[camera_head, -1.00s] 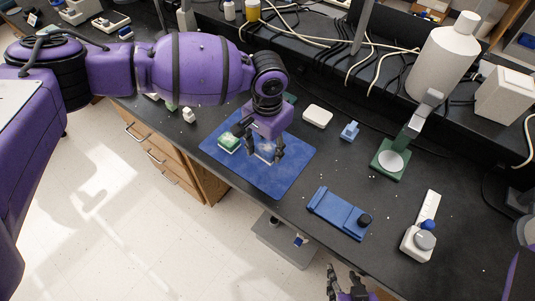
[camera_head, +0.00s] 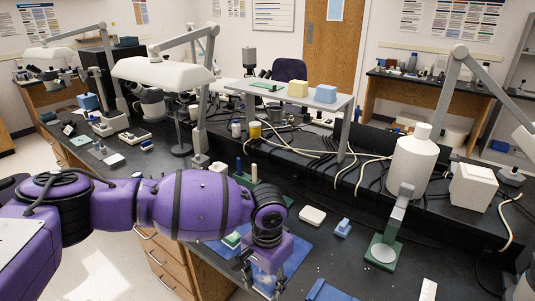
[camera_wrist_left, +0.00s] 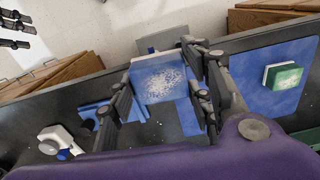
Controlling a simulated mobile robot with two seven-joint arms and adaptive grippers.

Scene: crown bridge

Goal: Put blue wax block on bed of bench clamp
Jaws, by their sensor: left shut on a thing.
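My left gripper (camera_head: 262,284) is low over the bench in the head view, its fingers closed on a blue block. In the left wrist view the block (camera_wrist_left: 163,80) sits between the fingers (camera_wrist_left: 165,95), its face speckled white; I take it as the blue wax block. The low blue fixture that looks like the bench clamp (camera_head: 325,291) is cut off at the bottom of the head view; it shows partly behind the fingers in the left wrist view (camera_wrist_left: 93,110). My right gripper (camera_wrist_left: 20,31) shows at the top left of that view, fingers apart.
A blue mat (camera_wrist_left: 262,97) lies on the bench with a green-and-white block (camera_wrist_left: 284,76) on it. A white pad (camera_head: 312,216), a small blue piece (camera_head: 342,228) and a green-based stand (camera_head: 383,252) are to the right. A raised shelf (camera_head: 290,97) stands behind.

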